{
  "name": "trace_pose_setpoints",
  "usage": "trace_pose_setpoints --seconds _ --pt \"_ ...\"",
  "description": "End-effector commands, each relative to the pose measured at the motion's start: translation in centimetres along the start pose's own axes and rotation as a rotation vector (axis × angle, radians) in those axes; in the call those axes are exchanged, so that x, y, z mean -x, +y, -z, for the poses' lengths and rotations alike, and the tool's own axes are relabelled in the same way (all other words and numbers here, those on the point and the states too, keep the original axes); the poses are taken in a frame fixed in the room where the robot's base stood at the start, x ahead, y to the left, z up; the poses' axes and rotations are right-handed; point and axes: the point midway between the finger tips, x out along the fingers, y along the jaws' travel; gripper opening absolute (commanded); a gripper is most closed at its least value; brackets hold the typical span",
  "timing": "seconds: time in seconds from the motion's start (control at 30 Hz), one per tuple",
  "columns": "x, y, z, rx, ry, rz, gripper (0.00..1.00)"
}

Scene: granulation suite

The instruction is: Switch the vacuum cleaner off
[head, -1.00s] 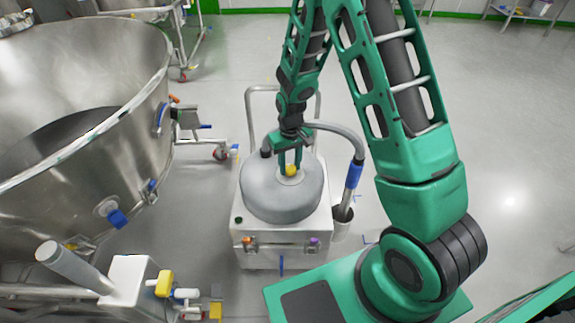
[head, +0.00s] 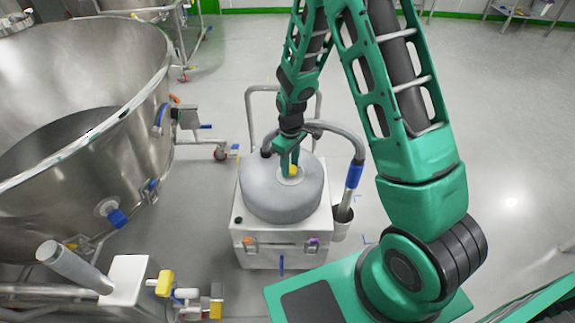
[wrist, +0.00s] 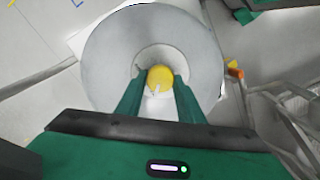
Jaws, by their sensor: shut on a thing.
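The vacuum cleaner (head: 262,195) is a white box on the floor with a round grey top, a push handle and a hose. A yellow knob (wrist: 160,77) sits in a pale recessed disc at the middle of the grey top. It also shows in the head view (head: 293,170). My gripper (wrist: 160,88) points down over the top, with its two green fingers shut on the yellow knob, one on each side. A pale mark shows on the knob's face. In the head view the fingers partly hide the knob.
A large steel vessel (head: 120,150) stands at the left with blue-handled fittings. A white post with yellow fittings (head: 165,284) is at the lower left. The vacuum's hose (head: 340,132) curves down at its right. The floor at the right (head: 510,150) is clear.

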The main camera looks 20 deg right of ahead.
Motion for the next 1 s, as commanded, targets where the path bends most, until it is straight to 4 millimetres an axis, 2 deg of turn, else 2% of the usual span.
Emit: trace_pose_setpoints --seconds 0.03,0.3,0.33,0.4,0.77,0.87,1.0 --pt "0.2 0.3 0.5 0.001 0.013 -0.008 0.12" --pt "0.2 0.4 0.5 -0.001 0.012 -0.009 0.12" --pt "0.2 0.4 0.5 -0.001 0.012 -0.009 0.39" --pt "0.2 0.4 0.4 -0.002 0.010 -0.008 0.53" --pt "0.4 0.2 0.1 -0.002 0.004 -0.004 0.53" --pt "1.3 0.2 0.2 -0.002 0.006 -0.005 0.53" --pt "3.5 0.3 0.2 -0.002 0.007 -0.006 0.53"
